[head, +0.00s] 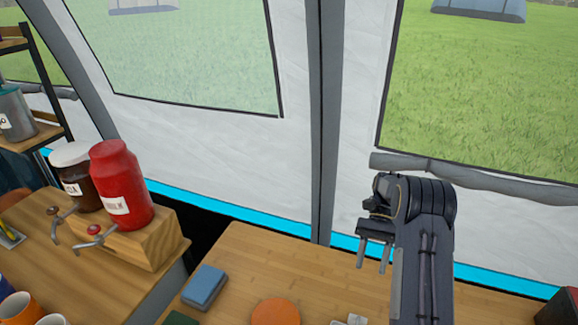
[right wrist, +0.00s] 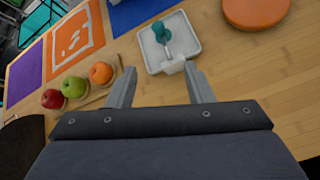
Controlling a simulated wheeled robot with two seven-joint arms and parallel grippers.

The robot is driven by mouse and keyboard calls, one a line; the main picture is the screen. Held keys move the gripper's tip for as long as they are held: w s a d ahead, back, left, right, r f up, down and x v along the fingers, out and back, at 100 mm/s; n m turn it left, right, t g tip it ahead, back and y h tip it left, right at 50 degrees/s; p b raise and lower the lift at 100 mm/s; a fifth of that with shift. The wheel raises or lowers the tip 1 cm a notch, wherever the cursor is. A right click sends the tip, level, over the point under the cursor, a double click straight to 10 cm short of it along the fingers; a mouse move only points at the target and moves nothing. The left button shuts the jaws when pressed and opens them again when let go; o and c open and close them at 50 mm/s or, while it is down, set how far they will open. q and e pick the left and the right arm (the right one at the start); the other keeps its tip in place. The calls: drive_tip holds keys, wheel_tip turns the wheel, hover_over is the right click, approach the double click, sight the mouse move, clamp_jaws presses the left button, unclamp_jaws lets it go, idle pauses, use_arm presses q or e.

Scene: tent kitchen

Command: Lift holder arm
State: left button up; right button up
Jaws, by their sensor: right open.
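A white square holder (right wrist: 152,57) with a raised rim lies on the wooden table in the right wrist view. A teal piece (right wrist: 162,33) stands on it, and a small white tab (right wrist: 174,67) sits at its near edge. I cannot tell which part is the holder arm. In the head view only a bit of a white thing (head: 355,320) shows at the bottom edge. My right gripper (head: 373,267) is open and empty above the table, fingers pointing down. In the right wrist view its fingertips (right wrist: 160,70) are on either side of the holder's near edge, apparently apart from it.
An orange disc (head: 276,312) and a blue block (head: 204,288) lie on the table. A red dispenser (head: 122,186) and a dark one (head: 76,178) stand at left. A red apple (right wrist: 52,99), green apple (right wrist: 74,87) and orange (right wrist: 101,73) lie left of the holder.

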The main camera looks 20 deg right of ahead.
drive_tip(key=shift+r, duration=0.15)
drive_tip(key=s+a+r+n+t+h, duration=0.1)
drive_tip(key=s+a+r+n+t, duration=0.25)
drive_tip(key=r, duration=0.35)
drive_tip(key=s+a+r+n+t+h, duration=0.1)
drive_tip(key=s+a+r+n+t, duration=0.1)
drive_tip(key=s+a+r+t, duration=0.4)
drive_tip(key=s+a+n+t, duration=0.4)
drive_tip(key=s+a+n, duration=0.1)
drive_tip(key=s+a, duration=0.3)
drive_tip(key=shift+s+h, duration=0.4)
drive_tip(key=shift+s, duration=0.1)
drive_tip(key=shift+n, duration=0.25)
